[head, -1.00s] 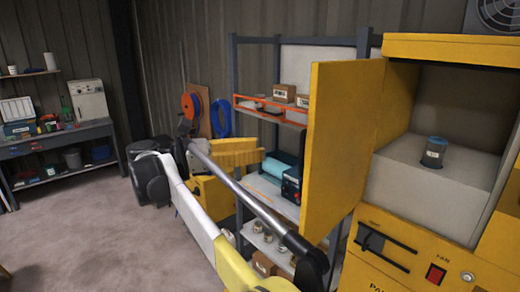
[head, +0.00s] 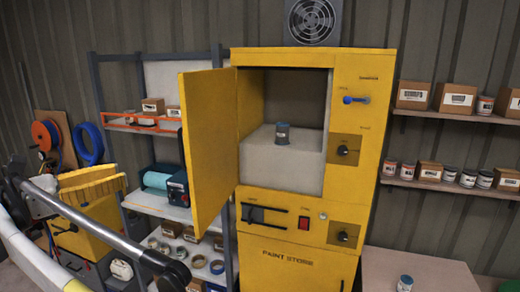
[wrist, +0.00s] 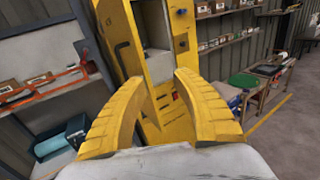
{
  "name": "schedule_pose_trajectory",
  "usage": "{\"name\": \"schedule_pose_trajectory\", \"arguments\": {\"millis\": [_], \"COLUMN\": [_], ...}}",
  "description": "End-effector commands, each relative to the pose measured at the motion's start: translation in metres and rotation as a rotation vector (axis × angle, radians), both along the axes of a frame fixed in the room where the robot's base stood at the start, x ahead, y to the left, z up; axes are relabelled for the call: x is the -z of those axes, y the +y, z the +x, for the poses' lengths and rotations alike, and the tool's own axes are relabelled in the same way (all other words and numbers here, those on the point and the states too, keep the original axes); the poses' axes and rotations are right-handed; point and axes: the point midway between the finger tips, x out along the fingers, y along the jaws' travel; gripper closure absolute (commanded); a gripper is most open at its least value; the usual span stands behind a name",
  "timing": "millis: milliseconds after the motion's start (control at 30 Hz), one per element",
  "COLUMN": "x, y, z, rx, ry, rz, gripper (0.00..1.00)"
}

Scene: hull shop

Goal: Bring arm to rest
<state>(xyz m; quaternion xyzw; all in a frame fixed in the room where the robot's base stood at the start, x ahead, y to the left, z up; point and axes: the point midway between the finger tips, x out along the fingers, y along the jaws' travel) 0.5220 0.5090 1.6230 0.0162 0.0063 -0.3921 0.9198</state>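My gripper (head: 121,178) is at the left of the head view, in front of the grey shelf rack. In the wrist view my gripper (wrist: 158,80) shows two curved, ribbed yellow fingers spread apart with nothing between them. My arm reaches in from the lower left of the head view. The yellow paint store cabinet (head: 292,262) stands to the right of my gripper, its door (head: 212,150) swung open to the left. A small can with a blue-grey lid (head: 282,134) stands upright on the pale block (head: 262,160) inside. My gripper is apart from the cabinet and the can.
The grey rack (head: 222,90) holds boxes, a teal roll and rolls of tape. Wall shelves (head: 440,116) with cartons and cans are at the right. Another can (head: 405,283) stands on a pale tabletop (head: 440,270) at lower right. The open door juts out between gripper and cabinet opening.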

Motion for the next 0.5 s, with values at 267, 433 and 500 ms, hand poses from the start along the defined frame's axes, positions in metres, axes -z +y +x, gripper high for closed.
{"name": "schedule_pose_trajectory", "arguments": {"millis": [267,433,500], "x": [0.032,0.059,0.076], "y": [-0.076,-0.140,-0.176], "z": [0.048,0.071,0.078], "rx": [0.033,0.074,0.102], "ry": [0.018,0.017,0.012], "rz": [0.181,0.343,0.437], "gripper": [0.66,0.66,0.66]}}
